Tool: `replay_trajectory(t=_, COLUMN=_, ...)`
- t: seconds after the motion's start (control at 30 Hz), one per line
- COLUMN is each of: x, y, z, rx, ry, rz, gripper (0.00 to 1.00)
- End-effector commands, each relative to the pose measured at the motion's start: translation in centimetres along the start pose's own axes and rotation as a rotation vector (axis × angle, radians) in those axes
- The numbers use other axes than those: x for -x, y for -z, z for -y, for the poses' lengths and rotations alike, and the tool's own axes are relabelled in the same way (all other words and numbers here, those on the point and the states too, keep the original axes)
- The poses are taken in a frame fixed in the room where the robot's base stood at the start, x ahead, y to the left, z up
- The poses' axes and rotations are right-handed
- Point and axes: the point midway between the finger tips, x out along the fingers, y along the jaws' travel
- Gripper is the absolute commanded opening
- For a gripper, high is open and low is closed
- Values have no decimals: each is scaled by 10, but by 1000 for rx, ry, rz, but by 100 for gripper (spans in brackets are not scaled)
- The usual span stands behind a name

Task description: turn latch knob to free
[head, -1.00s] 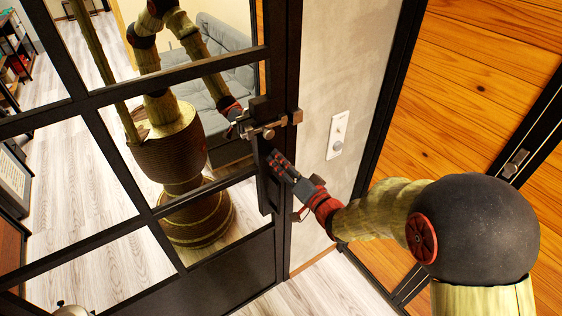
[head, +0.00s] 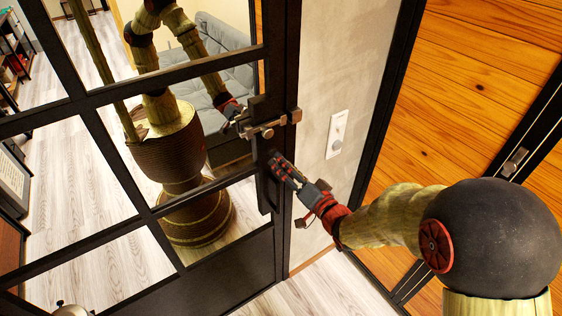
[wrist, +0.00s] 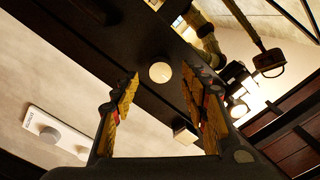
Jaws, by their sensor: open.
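A pale round knob (wrist: 160,72) sits on the dark door frame in the wrist view, ahead of my gripper and between the lines of its fingers. My gripper (wrist: 162,80) is open, with a finger on each side of the knob in the picture. I cannot tell whether either finger touches it. In the head view my gripper (head: 277,163) is at the door's dark edge stile, just below a metal bar latch (head: 262,129). The round knob cannot be made out there, probably behind the fingers.
The black-framed glass door (head: 150,208) reflects my body. A pale wall plate with a round dial (head: 337,135) is right of the door, also in the wrist view (wrist: 57,131). Orange wood panels (head: 480,90) stand at right.

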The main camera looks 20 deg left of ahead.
Motion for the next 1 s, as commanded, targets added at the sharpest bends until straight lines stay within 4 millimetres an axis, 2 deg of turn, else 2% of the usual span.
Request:
replay_trajectory(t=0.2, x=47, y=1, z=-1, rx=0, ry=-3, rz=-1, gripper=45)
replay_trajectory(t=0.43, x=82, y=0, z=-1, rx=0, ry=-2, rz=-1, gripper=45)
replay_trajectory(t=0.6, x=92, y=-1, z=-1, rx=-1, ry=-1, rz=1, gripper=45)
replay_trajectory(t=1.0, x=93, y=-1, z=0, rx=-1, ry=-1, rz=1, gripper=45)
